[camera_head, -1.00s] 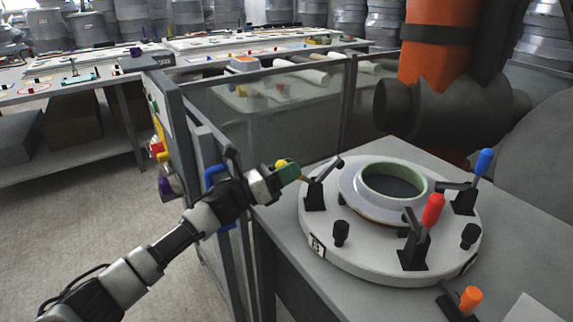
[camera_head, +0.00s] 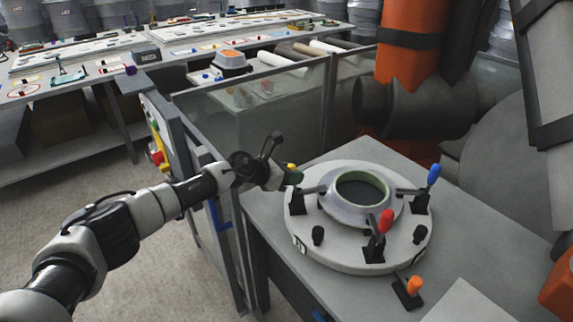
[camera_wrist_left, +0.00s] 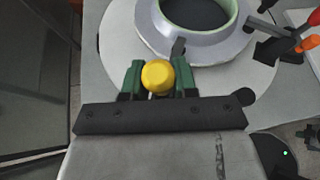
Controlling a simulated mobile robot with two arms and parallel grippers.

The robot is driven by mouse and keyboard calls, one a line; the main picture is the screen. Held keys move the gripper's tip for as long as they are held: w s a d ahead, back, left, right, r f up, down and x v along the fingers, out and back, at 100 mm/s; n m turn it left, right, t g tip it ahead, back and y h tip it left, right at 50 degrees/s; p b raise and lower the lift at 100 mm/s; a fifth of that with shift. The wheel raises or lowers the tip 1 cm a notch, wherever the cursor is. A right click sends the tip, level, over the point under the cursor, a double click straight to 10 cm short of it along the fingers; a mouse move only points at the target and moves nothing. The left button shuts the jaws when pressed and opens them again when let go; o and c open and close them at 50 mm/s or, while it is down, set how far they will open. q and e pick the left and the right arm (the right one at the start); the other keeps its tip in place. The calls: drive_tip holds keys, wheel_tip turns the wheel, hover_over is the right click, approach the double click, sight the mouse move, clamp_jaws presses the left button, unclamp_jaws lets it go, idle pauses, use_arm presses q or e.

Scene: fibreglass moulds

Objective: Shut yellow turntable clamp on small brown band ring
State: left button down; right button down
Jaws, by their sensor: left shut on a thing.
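The round turntable (camera_head: 340,258) stands on a grey table and carries the ring (camera_head: 345,208), which is grey with a pale green inner rim. The yellow clamp handle (camera_head: 292,166) is at the turntable's left side; it also shows in the left wrist view (camera_wrist_left: 158,76). My left gripper (camera_head: 287,178) is shut on this handle, its green fingers on either side (camera_wrist_left: 158,80). The handle now stands roughly upright. The yellow clamp's arm (camera_head: 313,189) lies low and reaches the ring's edge; exact contact cannot be told. My right gripper is not in view.
A red-handled clamp (camera_head: 380,237) and a blue-handled clamp (camera_head: 425,190) stand around the ring with arms toward it. An orange-handled clamp (camera_head: 410,290) is on the table's front. A glass-panelled enclosure (camera_head: 260,115) is behind; an orange machine (camera_head: 410,60) stands at the back right.

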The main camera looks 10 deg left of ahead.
use_arm(q)
drive_tip(key=shift+w+d+r+g+y+p, duration=0.15)
drive_tip(key=shift+d+r+g+y+p, duration=0.25)
drive_tip(key=shift+y+p, duration=0.55)
drive_tip(key=shift+d+f+p, duration=0.15)
drive_tip(key=shift+f+p, duration=0.1)
drive_tip(key=shift+p, duration=0.3)
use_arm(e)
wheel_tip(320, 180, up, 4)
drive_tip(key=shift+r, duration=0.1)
use_arm(q)
drive_tip(key=shift+f, duration=0.1)
drive_tip(key=c, duration=0.9)
unclamp_jaws()
drive_tip(key=shift+o, duration=0.2)
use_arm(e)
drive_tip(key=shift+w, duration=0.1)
use_arm(q)
drive_tip(key=v, duration=1)
drive_tip(key=shift+a, duration=0.25)
